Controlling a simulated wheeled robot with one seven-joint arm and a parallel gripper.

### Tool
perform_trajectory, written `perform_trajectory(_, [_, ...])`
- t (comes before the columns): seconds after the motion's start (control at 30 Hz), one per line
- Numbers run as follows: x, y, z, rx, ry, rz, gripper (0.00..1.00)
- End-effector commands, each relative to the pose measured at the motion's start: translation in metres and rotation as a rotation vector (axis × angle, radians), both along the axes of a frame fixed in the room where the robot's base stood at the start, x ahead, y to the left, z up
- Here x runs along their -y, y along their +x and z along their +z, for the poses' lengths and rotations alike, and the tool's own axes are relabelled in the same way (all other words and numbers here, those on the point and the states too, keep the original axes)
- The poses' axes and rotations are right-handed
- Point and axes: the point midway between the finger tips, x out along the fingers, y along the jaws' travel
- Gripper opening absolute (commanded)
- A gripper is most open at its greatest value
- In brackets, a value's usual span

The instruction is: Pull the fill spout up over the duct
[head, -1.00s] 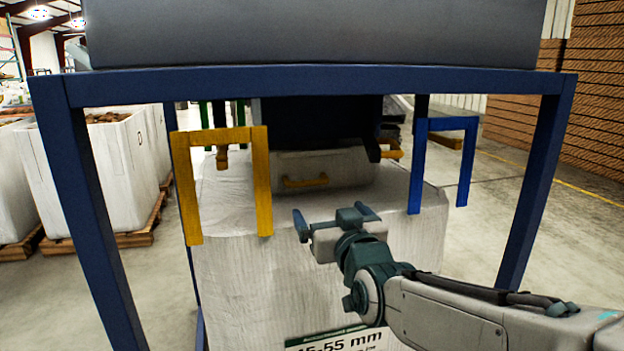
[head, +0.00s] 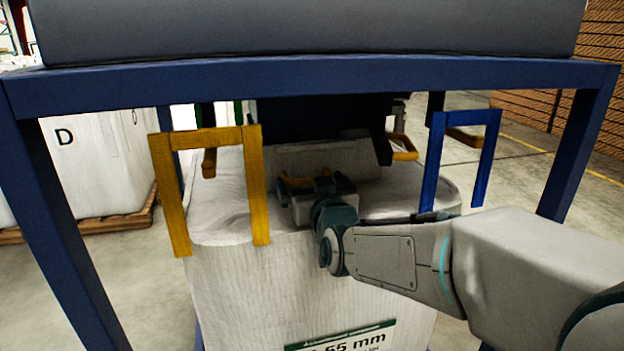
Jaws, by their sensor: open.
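The fill spout (head: 335,155) is a white fabric collar on top of the big white bag (head: 290,275), around the lower end of the dark blue duct (head: 320,115). A yellow handle (head: 298,181) is on the spout's front. The handle shows partly between and behind the fingers. I cannot tell whether they touch it. My gripper's body hides the lower front of the spout.
A blue frame (head: 330,75) stands around the bag, with a post on each side. A yellow strap loop (head: 255,190) stands at the bag's left and a blue strap loop (head: 485,155) at its right. More white bags (head: 95,165) on pallets stand at the left.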

Motion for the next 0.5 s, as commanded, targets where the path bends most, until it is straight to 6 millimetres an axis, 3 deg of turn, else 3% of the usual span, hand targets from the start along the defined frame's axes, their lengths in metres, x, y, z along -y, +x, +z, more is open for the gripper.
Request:
perform_trajectory(0.2, [-0.0001,0.0,-0.0002,0.0,0.0,0.0,0.97])
perform_trajectory(0.37, [0.0001,-0.0001,-0.0002,0.0,0.0,0.0,0.53])
perform_trajectory(0.5, [0.0006,0.0001,0.008,0.001,0.001,-0.001,0.52])
